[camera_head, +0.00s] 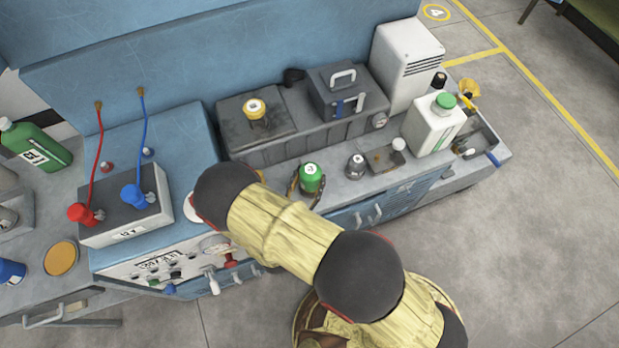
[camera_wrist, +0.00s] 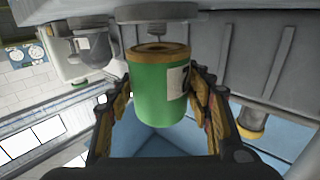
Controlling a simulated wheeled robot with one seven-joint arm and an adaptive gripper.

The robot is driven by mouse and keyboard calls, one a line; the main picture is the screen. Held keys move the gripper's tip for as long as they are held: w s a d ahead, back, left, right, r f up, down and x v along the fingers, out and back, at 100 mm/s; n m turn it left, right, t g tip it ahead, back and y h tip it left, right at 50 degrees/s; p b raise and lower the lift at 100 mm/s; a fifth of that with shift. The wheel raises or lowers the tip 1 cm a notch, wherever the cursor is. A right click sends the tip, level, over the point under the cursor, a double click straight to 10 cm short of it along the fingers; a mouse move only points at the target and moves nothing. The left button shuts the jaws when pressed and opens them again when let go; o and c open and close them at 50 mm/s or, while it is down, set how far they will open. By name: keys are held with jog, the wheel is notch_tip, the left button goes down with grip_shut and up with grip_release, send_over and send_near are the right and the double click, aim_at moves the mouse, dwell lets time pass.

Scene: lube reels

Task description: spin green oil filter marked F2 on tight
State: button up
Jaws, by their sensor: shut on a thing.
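The green oil filter (camera_head: 311,180) is between the fingers of my gripper (camera_head: 305,190) at the front of the workbench. In the wrist view the green oil filter (camera_wrist: 155,98) has a tan ring with a dark hole at its upper end. A white label on its side shows only part of a dark mark. My gripper (camera_wrist: 160,82) is shut on it, one finger on each side. A grey round mount (camera_wrist: 157,14) with a threaded stud (camera_wrist: 157,29) is just above the ring. I cannot tell whether the stud enters the hole.
A dark grey unit (camera_head: 357,167) stands right of the filter. A yellow-topped part (camera_head: 254,108) sits on the grey block behind. A white jug (camera_head: 434,124) with a green cap is at right. A battery (camera_head: 125,208) with red and blue clamps is at left.

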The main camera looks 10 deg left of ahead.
jog(key=shift+f+b, duration=0.85)
jog(key=shift+f, duration=0.15)
dwell(0.7)
jog(key=o, duration=1.6)
jog(key=shift+o, duration=0.2)
jog(key=shift+s+a, duration=0.25)
jog(key=shift+s, duration=1)
jog(key=shift+s+a, duration=0.2)
jog(key=shift+s, duration=1)
jog(key=shift+s+a, duration=0.25)
jog(key=shift+s, duration=1)
jog(key=shift+s+f, duration=0.1)
